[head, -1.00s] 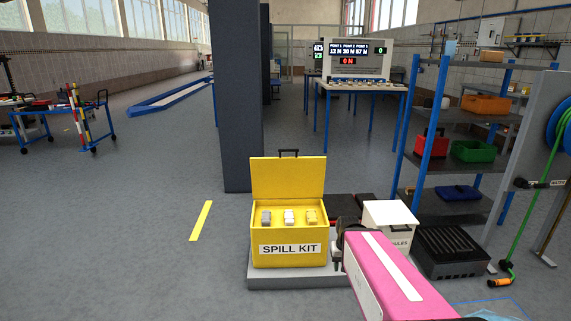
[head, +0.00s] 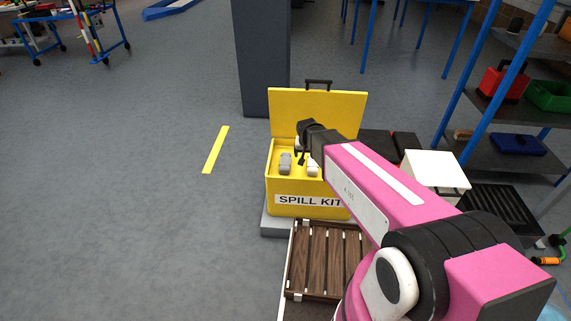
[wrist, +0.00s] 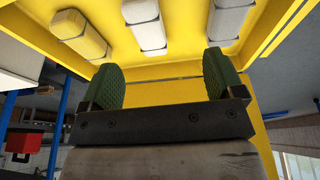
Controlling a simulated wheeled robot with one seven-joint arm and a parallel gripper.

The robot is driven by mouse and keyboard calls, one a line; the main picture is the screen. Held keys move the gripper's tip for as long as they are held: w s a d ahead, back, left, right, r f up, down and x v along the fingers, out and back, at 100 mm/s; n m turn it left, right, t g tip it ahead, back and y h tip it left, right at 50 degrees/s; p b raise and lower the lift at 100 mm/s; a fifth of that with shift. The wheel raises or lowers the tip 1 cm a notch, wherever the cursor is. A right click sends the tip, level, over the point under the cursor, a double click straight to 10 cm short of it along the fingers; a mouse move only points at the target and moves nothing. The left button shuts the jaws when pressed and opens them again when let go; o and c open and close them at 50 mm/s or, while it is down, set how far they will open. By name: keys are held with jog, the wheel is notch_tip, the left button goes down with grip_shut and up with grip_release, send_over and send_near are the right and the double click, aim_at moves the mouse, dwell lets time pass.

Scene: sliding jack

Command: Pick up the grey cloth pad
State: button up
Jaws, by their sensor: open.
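The grey cloth pad (head: 285,163) stands at the left of the row inside the open yellow spill kit box (head: 279,202). It shows at the upper right in the wrist view (wrist: 232,18). The white pad (head: 312,169) is beside it, and also at the top middle in the wrist view (wrist: 146,26). My gripper (wrist: 163,68) is open, its green-padded fingers apart with nothing between them. It is over the box, apart from the pads. In the head view my arm hides most of the gripper and the yellow pad, which shows in the wrist view (wrist: 78,34).
The raised lid (head: 318,112) with its handle stands behind the pads. A white-topped box (head: 436,170) and a black crate (head: 500,212) are to the right. A wooden slatted case (head: 325,258) is in front.

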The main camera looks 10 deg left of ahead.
jog(key=t, duration=0.1)
send_near(285, 160)
jog(key=shift+s+d, duration=0.15)
jog(key=shift+d, duration=0.3)
jog(key=shift+a+f, duration=0.15)
jog(key=x, duration=1)
jog(key=shift+a+f, duration=0.2)
jog(key=shift+r, duration=0.1)
jog(key=c, duration=1)
